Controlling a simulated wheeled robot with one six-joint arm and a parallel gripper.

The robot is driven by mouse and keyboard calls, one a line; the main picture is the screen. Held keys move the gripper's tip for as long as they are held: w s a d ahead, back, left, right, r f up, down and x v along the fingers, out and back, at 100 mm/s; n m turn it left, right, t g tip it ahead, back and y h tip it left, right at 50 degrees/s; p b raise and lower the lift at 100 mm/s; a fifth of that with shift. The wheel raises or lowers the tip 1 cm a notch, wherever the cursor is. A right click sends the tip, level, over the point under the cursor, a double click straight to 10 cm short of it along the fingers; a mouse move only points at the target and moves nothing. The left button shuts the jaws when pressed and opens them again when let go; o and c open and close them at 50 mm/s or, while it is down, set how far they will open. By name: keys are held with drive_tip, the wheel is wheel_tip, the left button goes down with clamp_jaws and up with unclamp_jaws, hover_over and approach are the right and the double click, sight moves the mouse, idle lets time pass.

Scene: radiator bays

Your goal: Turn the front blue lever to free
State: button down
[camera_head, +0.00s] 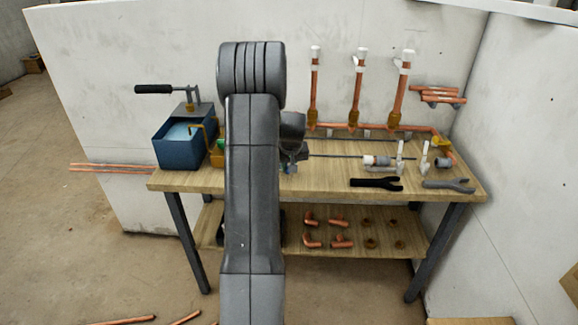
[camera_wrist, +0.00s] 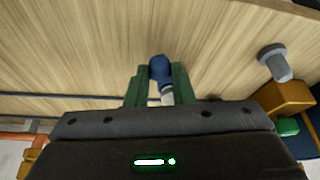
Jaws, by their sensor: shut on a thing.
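A blue lever (camera_wrist: 159,69) with a pale grey part below it stands between the two green fingers of my gripper (camera_wrist: 160,80) in the wrist view. The fingers are shut on it. In the head view my arm covers much of the bench's left half. A small bit of blue (camera_head: 291,168) shows under my dark wrist there, above the wooden bench top. Whether this lever is at free or not cannot be told. No second blue lever can be made out.
The wooden bench (camera_head: 330,178) bears a blue box (camera_head: 178,152) at left. Upright copper pipes (camera_head: 357,90) stand at the back. White-handled valves (camera_head: 400,155) and two forked tools (camera_head: 375,184) lie at right. Copper fittings (camera_head: 313,241) rest on the lower shelf.

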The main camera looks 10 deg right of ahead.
drive_tip(key=shift+a+f+m+h+b, duration=0.1)
drive_tip(key=shift+a+m+h+b, duration=0.2)
drive_tip(key=shift+a+m+b, duration=0.4)
drive_tip(key=shift+a+m+h+b, duration=0.25)
drive_tip(key=shift+m+h+b, duration=0.1)
drive_tip(key=shift+m, duration=0.55)
drive_tip(key=m+b, duration=0.1)
drive_tip(key=a+m+h+b, duration=0.1)
drive_tip(key=b, duration=0.1)
drive_tip(key=shift+w+a+m+g, duration=0.15)
drive_tip(key=shift+a+m+g, duration=0.15)
drive_tip(key=shift+m+g, duration=0.1)
drive_tip(key=shift+w+a+m+g+h+b, duration=0.2)
drive_tip(key=shift+a+m+b, duration=0.15)
drive_tip(key=shift+m+b, duration=0.25)
drive_tip(key=shift+w+a+m+g+h+b, duration=0.15)
drive_tip(key=shift+a+m+b, duration=0.15)
drive_tip(key=shift+m+b, duration=0.25)
drive_tip(key=shift+w+a+m+g+h+b, duration=0.15)
drive_tip(key=shift+w+a+m+g+b, duration=0.15)
drive_tip(key=shift+m, duration=0.5)
drive_tip(key=shift+w+a+m+g+h+b, duration=0.2)
drive_tip(key=shift+a+m+b, duration=0.15)
drive_tip(key=shift+m, duration=0.4)
drive_tip(key=shift+w+a, duration=0.1)
drive_tip(key=c, duration=1.3)
unclamp_jaws()
drive_tip(key=shift+o, duration=0.2)
